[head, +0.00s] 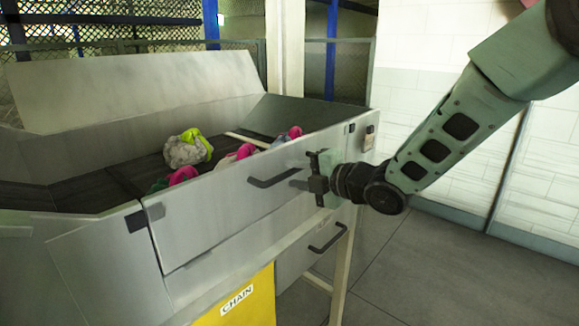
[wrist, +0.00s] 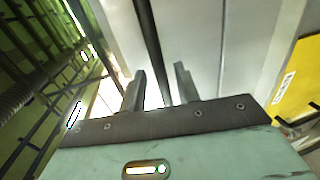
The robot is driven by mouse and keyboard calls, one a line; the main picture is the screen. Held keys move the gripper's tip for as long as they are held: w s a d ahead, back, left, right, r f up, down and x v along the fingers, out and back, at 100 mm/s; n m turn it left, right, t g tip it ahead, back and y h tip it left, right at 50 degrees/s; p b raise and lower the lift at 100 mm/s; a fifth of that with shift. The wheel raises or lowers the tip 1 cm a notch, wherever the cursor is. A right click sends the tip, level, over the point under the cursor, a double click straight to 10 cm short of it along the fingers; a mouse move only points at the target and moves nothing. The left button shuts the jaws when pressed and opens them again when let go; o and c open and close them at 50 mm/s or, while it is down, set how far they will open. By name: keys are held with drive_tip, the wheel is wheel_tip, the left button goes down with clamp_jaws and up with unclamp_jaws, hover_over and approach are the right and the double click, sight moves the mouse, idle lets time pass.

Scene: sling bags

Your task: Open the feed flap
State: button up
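The feed flap (head: 215,205) is a grey metal front panel of the hopper, standing upright, with a dark bar handle (head: 275,179) near its right part. My gripper (head: 312,173) is close to the panel, just right of the handle in the head view. In the wrist view the gripper's two fingers (wrist: 160,70) are apart, with a dark bar running between them, which looks like the handle. I cannot tell whether the fingers touch it.
Several colourful sling bags (head: 187,150) lie inside the hopper on a dark bed. A lower panel has a second dark handle (head: 328,237). A yellow panel marked CHAIN (head: 238,300) is below. The floor (head: 430,265) to the right is clear.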

drive_tip(key=shift+x, duration=1.4)
drive_tip(key=shift+c, duration=0.3)
clamp_jaws()
drive_tip(key=shift+f, duration=0.1)
